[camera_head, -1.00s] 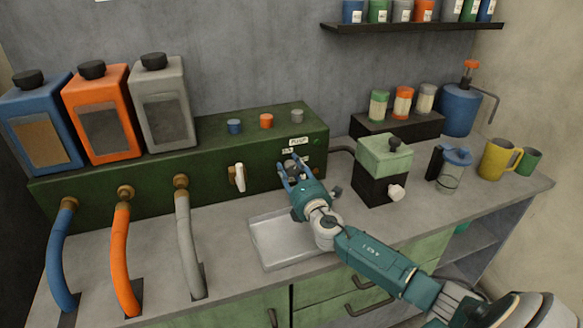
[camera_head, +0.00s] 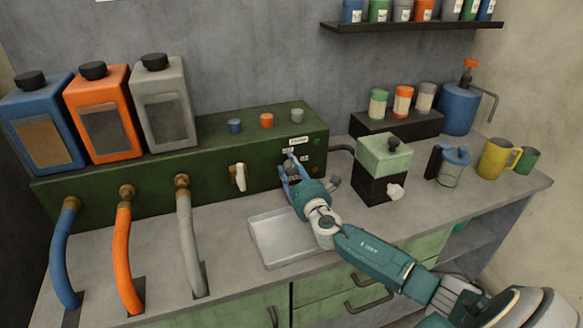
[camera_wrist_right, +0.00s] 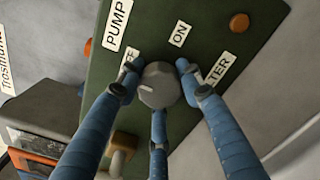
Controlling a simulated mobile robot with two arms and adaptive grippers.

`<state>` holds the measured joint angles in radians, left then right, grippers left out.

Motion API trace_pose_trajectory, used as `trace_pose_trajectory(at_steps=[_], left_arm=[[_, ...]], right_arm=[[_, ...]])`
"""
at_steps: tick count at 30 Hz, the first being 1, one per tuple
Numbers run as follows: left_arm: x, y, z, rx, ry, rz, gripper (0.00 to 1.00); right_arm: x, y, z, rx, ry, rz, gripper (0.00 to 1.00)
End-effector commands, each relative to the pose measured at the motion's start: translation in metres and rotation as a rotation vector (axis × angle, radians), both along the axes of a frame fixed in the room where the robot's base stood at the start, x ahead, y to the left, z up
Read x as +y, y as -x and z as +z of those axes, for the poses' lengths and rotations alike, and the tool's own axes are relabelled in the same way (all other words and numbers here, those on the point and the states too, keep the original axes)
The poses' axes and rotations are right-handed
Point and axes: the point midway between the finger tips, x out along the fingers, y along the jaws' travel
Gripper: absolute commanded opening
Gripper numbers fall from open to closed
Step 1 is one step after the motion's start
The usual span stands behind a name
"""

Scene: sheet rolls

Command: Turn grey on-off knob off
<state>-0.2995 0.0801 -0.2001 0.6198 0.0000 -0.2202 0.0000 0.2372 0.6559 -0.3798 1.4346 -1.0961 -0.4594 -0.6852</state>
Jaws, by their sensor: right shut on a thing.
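The grey on-off knob (camera_wrist_right: 159,84) is on the front of the green pump box (camera_head: 225,165). In the right wrist view a short pale mark shows near its left edge. The ON label (camera_wrist_right: 180,33) is above it, and the partly covered OFF label (camera_wrist_right: 130,60) is at its upper left. My right gripper (camera_head: 290,164) is at the box's front face. Its blue fingers are shut around the knob, with two fingertips at its sides and one finger below. In the head view the fingers hide the knob. My left gripper is not in view.
A white-handled valve (camera_head: 238,177) is left of my right gripper. A shallow metal tray (camera_head: 262,252) lies below it on the counter. A green-and-black box (camera_head: 383,170) stands to the right. Blue, orange and grey hoses (camera_head: 190,240) run down at the left.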

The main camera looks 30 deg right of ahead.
Motion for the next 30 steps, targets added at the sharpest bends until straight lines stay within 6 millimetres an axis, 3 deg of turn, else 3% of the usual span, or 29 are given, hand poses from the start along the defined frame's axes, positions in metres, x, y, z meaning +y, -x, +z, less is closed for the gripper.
trace_pose_trajectory(at_steps=[8, 9, 12, 23, 30], left_arm=[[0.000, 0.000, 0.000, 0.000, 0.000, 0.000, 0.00], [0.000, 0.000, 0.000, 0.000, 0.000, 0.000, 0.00], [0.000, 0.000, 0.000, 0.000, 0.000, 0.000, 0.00], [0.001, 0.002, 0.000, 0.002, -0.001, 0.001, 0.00], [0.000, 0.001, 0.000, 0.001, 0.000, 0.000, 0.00]], right_arm=[[0.003, 0.001, -0.006, 0.010, 0.002, 0.007, 0.10], [0.003, 0.001, -0.006, 0.010, 0.002, 0.007, 0.38], [0.003, 0.001, -0.005, 0.008, 0.001, 0.006, 0.56], [0.002, 0.006, -0.003, 0.004, 0.001, 0.003, 0.56], [0.012, 0.043, -0.005, 0.008, 0.001, 0.005, 0.56]])
